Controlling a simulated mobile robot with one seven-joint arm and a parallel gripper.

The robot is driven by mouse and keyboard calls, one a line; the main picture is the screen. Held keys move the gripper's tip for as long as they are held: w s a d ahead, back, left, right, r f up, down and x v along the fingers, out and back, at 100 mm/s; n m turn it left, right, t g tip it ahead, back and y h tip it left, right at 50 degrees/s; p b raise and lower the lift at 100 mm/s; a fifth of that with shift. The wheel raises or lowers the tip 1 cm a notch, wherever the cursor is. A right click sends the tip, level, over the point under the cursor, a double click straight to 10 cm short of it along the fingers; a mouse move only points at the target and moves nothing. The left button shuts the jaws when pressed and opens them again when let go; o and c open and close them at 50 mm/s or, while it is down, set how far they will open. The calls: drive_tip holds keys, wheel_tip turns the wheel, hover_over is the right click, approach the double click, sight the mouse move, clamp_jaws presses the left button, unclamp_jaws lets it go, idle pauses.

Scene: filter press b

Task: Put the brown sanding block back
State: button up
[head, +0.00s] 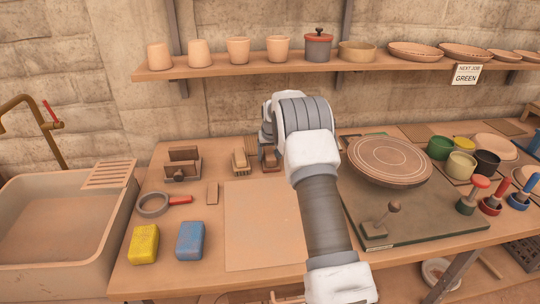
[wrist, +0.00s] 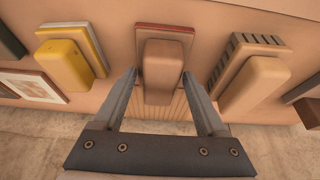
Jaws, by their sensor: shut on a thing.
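The brown sanding block (wrist: 163,65) has a rounded brown grip and a red-edged base. It sits between the two grey fingers of my gripper (wrist: 160,73) in the wrist view, and my gripper is shut on it. I cannot tell whether its base touches the surface below. A slatted wooden patch (wrist: 168,106) shows under and beside it. In the head view my arm covers most of the gripper, at the back of the bench.
In the wrist view, a yellow block (wrist: 62,65) stands left and a tan block with a ridged dark base (wrist: 252,80) right, both close to the fingers. The head view shows a yellow sponge (head: 144,244), a blue sponge (head: 190,241), a turntable (head: 389,160) and an overhead shelf (head: 220,68).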

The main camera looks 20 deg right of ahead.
drive_tip(key=shift+f, duration=0.2)
drive_tip(key=o, duration=1.1)
drive_tip(key=shift+r, duration=0.15)
